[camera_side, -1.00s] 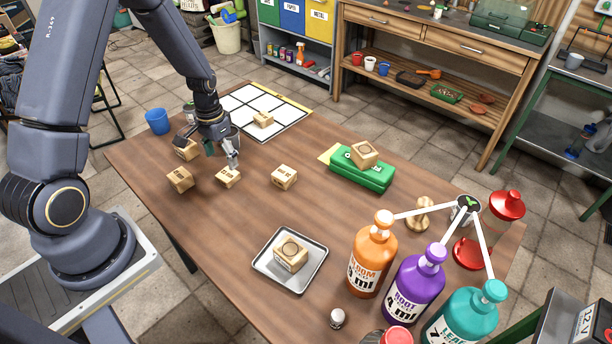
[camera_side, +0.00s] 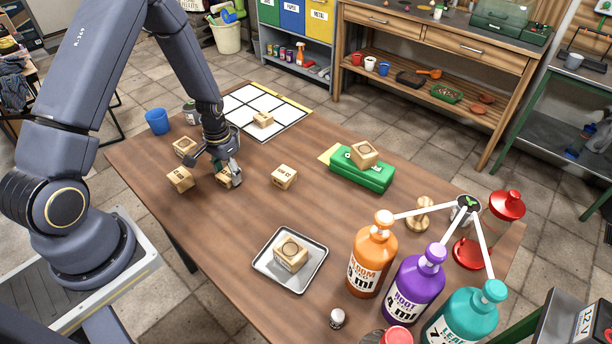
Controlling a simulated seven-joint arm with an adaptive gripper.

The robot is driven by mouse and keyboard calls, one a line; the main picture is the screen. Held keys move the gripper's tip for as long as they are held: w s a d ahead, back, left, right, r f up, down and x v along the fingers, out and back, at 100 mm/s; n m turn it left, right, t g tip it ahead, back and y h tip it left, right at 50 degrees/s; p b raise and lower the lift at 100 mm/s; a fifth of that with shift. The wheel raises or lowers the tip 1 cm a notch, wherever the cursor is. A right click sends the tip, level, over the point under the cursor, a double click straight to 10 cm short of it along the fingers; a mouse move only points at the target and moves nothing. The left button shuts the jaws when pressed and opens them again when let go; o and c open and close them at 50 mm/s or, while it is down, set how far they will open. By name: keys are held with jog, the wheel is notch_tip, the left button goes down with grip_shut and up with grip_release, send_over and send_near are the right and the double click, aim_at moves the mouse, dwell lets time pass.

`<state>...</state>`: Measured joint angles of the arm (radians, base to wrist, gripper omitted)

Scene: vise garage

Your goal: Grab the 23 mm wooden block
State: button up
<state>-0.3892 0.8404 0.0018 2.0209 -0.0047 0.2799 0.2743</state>
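Several wooden blocks of similar look are in view; their printed marks are too small to read, so I cannot tell which is the 23 mm one. My gripper (camera_side: 227,178) points down at one block (camera_side: 224,174) on the left part of the table, with fingers at its sides and partly hiding it. Whether the fingers press on it is not clear. Two blocks lie left of the gripper, one farther back (camera_side: 185,147) and one nearer (camera_side: 180,180). Another block (camera_side: 284,177) stands to the right.
A block (camera_side: 263,119) sits on the white grid (camera_side: 243,94). Another (camera_side: 364,154) rests on a green box (camera_side: 350,175), and one (camera_side: 291,253) on a metal tray (camera_side: 263,262). Bottles (camera_side: 372,262) stand at front right. A blue cup (camera_side: 157,122) is at the left edge.

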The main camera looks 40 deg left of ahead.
jog(key=c, duration=0.6)
jog(key=shift+r, duration=0.15)
